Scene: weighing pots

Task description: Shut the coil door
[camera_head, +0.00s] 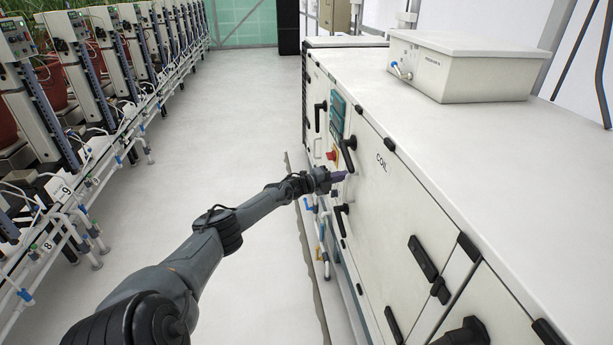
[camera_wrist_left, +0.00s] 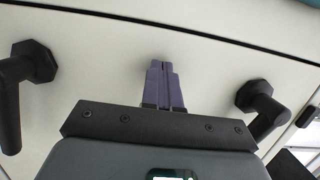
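The coil door (camera_head: 395,200) is the white cabinet panel marked COIL on the right in the head view. It looks about flush with the cabinet front; a small gap cannot be ruled out. A black upper handle (camera_head: 347,156) and a black lower handle (camera_head: 341,221) sit near its far edge. My left gripper (camera_head: 340,176) is between these handles. In the left wrist view its purple fingers (camera_wrist_left: 163,82) are together and empty, pointing at the white panel (camera_wrist_left: 110,60). I cannot tell whether they touch it. Black handles flank them, one at left (camera_wrist_left: 32,75) and one at right (camera_wrist_left: 258,104). My right gripper is not in view.
A white box (camera_head: 465,68) stands on the cabinet top (camera_head: 540,150). A control panel with a red switch (camera_head: 332,155) is just beyond the door. Pipes run low along the cabinet. A row of plant weighing stands (camera_head: 95,60) lines the left; the aisle floor (camera_head: 245,110) is clear.

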